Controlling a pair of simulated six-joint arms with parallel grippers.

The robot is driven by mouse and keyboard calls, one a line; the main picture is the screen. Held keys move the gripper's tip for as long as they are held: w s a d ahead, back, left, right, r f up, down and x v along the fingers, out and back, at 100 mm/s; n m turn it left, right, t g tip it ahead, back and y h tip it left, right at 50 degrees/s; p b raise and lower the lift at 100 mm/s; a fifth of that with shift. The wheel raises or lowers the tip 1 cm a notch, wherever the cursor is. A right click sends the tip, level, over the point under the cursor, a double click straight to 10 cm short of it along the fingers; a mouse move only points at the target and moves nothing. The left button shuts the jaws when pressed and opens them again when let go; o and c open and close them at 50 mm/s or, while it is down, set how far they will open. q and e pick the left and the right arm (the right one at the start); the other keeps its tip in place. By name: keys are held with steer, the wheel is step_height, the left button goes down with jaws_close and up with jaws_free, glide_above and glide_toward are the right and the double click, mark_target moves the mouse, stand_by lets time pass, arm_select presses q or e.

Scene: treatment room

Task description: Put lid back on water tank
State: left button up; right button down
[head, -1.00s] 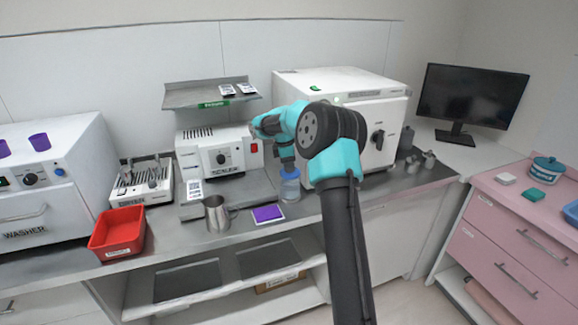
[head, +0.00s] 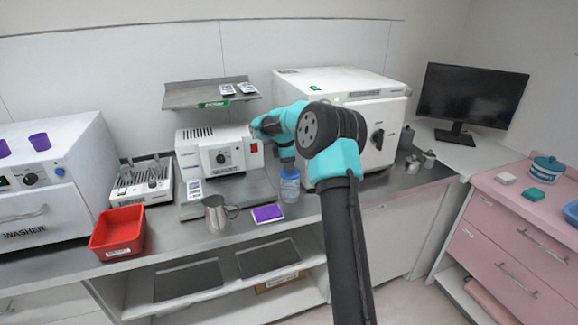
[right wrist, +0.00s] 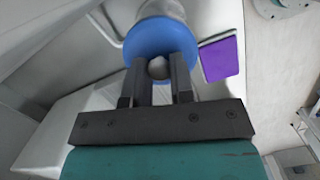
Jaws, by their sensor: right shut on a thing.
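The water tank (head: 289,190) is a small clear bluish container standing on the metal counter in the head view. Its top end shows in the right wrist view (right wrist: 163,8). The blue lid (right wrist: 150,38) is a round disc with a pale knob (right wrist: 158,68). My right gripper (right wrist: 159,70) is shut on this knob, one finger on each side. In the head view, my right gripper (head: 287,163) is above the tank, with the lid at the tank's top. I cannot tell whether the lid is fully seated. My left gripper is not in view.
A purple pad (head: 267,213) lies just left of the tank, also visible in the right wrist view (right wrist: 220,59). A metal jug (head: 216,213) and a red tray (head: 117,232) stand farther left. A white sterilizer (head: 350,115) stands behind right. The counter's front edge is close.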

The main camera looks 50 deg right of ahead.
stand_by(0.7)
steer(key=shift+c, duration=2.2)
jaws_free()
steer(key=shift+r, duration=3.5)
steer(key=shift+c, duration=0.2)
jaws_close()
steer(key=shift+f, duration=2.7)
